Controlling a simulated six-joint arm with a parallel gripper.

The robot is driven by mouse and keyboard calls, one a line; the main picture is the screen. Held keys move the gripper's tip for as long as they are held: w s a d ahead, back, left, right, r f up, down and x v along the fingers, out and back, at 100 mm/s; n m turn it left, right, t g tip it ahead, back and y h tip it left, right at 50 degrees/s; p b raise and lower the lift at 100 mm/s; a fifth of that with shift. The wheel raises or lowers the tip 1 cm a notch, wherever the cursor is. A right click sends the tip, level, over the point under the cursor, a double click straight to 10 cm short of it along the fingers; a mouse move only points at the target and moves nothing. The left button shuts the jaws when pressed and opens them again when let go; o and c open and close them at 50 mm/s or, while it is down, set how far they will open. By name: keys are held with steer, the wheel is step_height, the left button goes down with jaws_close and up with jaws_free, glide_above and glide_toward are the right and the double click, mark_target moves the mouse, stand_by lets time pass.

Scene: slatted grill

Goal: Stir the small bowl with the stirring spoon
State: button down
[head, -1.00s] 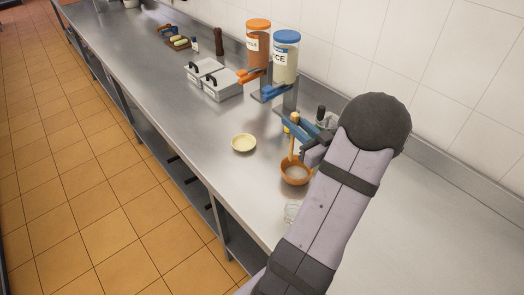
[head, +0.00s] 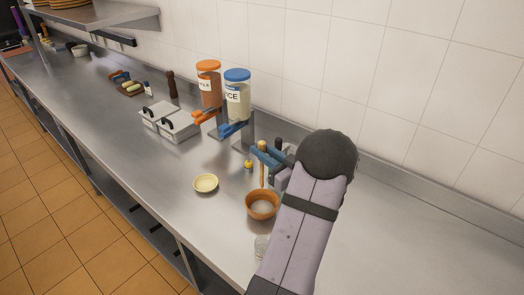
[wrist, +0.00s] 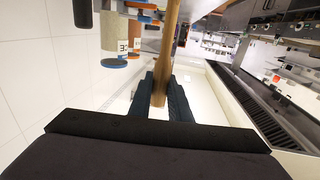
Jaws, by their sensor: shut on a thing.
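My gripper (head: 264,155) is shut on the wooden handle of the stirring spoon (head: 262,175), above the orange-brown bowl. The spoon stands nearly upright, and its lower end goes down into the brown bowl (head: 262,213), which holds something pale. In the wrist view the spoon handle (wrist: 168,50) sits between the two dark fingers (wrist: 163,98). The spoon's head is hidden in the bowl. A small pale yellow bowl (head: 205,184) stands on the counter left of the brown bowl, apart from it.
A clear glass (head: 262,246) stands in front of the brown bowl, partly behind my arm. A small yellow-topped bottle (head: 248,164) is behind it. Orange-lidded (head: 208,85) and blue-lidded (head: 237,95) dispensers and lidded metal containers (head: 178,125) stand farther back. The counter at right is clear.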

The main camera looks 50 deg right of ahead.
mark_target(263, 169)
steer(key=shift+f+b, duration=2.65)
steer(key=shift+f, duration=0.95)
steer(key=shift+f+b, duration=2.15)
steer(key=shift+f, duration=0.4)
steer(key=shift+r, duration=0.1)
steer(key=shift+d, duration=0.15)
